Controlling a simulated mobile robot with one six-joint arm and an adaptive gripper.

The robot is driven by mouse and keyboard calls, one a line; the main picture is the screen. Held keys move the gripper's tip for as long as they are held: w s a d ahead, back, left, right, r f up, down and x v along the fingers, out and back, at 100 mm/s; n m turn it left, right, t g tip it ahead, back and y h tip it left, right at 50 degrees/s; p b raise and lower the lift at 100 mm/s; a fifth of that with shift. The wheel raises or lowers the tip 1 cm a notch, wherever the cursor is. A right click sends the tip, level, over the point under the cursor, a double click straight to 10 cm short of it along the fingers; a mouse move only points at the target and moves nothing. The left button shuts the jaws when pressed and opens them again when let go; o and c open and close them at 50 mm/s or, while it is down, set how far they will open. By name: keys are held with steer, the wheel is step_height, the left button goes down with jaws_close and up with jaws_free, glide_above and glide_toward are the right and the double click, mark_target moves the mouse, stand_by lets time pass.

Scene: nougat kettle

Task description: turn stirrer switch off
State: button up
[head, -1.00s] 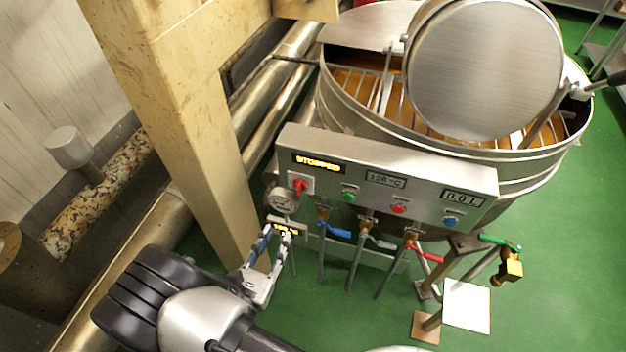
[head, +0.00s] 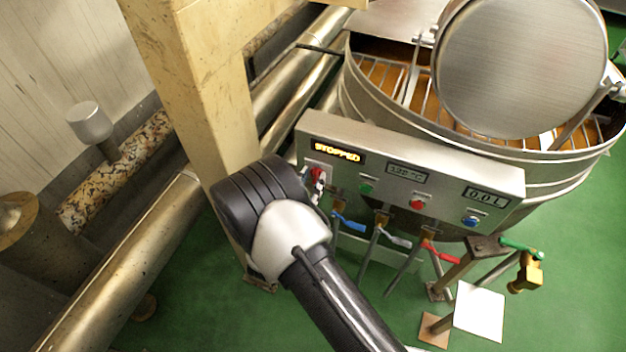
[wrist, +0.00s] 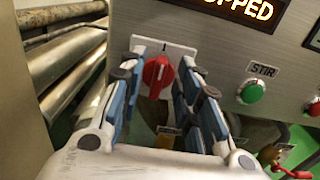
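The red rotary switch (wrist: 157,73) sits on a pale plate on the steel control panel (head: 440,172). Its grip stands close to upright in the wrist view. In the head view only a bit of the red switch (head: 318,174) shows beside my wrist. My gripper (wrist: 162,62) is open, with one blue-and-white finger on each side of the switch. I cannot tell whether either finger touches it. The panel display (head: 338,151) reads STOPPED. A green button (wrist: 251,91) labelled STIR is to the right of the switch.
Red button (head: 417,204) and blue button (head: 470,221) lie further right. Below the panel are valves with blue (head: 348,222), grey and red handles. A beige post (head: 205,90) stands left of the panel, and the kettle (head: 365,105) is behind it.

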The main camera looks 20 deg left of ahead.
steer(key=shift+w, duration=0.7)
steer(key=shift+c, duration=0.3)
jaws_close()
